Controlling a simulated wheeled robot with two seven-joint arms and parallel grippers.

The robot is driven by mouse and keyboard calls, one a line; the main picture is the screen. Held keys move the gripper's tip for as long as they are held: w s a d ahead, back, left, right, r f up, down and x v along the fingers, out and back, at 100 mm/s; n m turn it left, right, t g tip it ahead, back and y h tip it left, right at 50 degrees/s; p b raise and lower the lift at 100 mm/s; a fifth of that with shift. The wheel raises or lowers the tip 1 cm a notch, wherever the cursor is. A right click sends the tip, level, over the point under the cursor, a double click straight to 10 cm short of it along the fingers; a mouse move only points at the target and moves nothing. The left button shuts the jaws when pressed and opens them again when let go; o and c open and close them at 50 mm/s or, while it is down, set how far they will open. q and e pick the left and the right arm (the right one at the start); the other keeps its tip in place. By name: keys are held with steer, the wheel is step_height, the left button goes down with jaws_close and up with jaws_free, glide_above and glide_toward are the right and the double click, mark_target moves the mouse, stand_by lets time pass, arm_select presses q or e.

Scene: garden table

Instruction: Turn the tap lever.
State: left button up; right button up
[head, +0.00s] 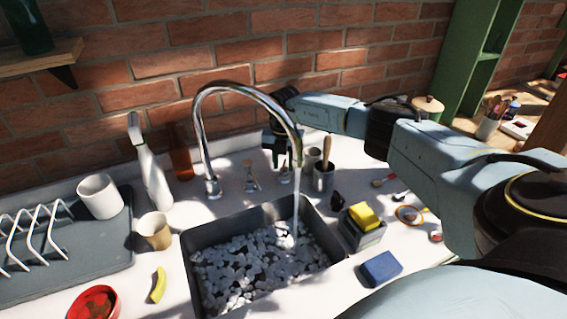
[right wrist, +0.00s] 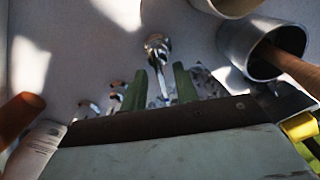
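The chrome gooseneck tap (head: 203,120) stands behind the grey sink (head: 186,262), and a stream of water (head: 296,200) falls from its spout into the sink. My left gripper is not in view.
A white spray bottle (head: 154,175) and a tan cup (head: 155,231) stand left of the sink. A grey pot with a wooden handle (head: 323,180) stands right of the lever. A yellow sponge (head: 363,215) and a blue sponge (head: 381,268) are right of the sink. A brick wall (head: 180,60) closes the back.

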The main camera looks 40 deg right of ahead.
mark_target(284, 165)
step_height(284, 165, up, 13)
stand_by(0.3)
steer(key=shift+f, duration=0.15)
stand_by(0.4)
